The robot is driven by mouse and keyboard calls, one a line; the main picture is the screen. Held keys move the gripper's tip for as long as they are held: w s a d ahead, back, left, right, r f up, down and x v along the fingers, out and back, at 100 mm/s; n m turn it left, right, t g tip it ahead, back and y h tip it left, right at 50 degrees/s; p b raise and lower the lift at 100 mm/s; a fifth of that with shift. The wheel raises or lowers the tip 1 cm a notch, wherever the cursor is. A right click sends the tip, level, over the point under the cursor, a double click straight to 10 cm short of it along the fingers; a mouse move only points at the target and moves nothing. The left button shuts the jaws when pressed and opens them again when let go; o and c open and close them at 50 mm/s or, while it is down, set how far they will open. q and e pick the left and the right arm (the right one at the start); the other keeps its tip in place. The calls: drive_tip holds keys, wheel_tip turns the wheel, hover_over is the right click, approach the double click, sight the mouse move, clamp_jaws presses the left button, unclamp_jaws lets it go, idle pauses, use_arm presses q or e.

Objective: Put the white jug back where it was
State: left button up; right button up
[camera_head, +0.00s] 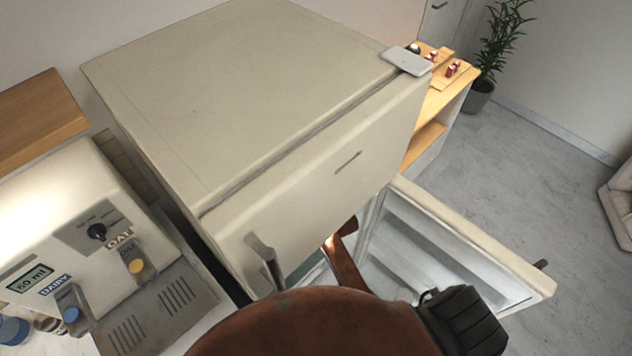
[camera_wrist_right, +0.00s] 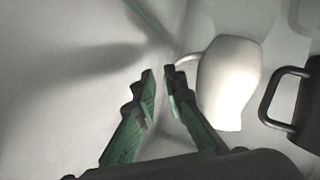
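The white jug (camera_wrist_right: 229,82) appears upright in the right wrist view, right of my right gripper (camera_wrist_right: 160,72), on a pale surface in an enclosed space. Its thin handle points left, toward the fingertips. The two fingers are partly open with a narrow gap and nothing clearly held between them. The right finger overlaps the handle's end, so I cannot tell whether they touch. In the head view my arm reaches into the open cabinet under the counter-height fridge top (camera_head: 250,90), hiding the gripper and jug. My left gripper is not in view.
A dark mug or jug (camera_wrist_right: 302,105) with a handle stands right of the white jug. The fridge's lower door (camera_head: 450,245) stands open to the right. A milk dispenser (camera_head: 75,225) is at left.

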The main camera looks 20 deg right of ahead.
drive_tip(key=o, duration=0.3)
drive_tip(key=shift+r, duration=0.1)
drive_tip(key=shift+r, duration=0.3)
drive_tip(key=s+a, duration=0.1)
drive_tip(key=s, duration=2)
drive_tip(key=shift+r+b, duration=0.2)
drive_tip(key=shift+b, duration=0.15)
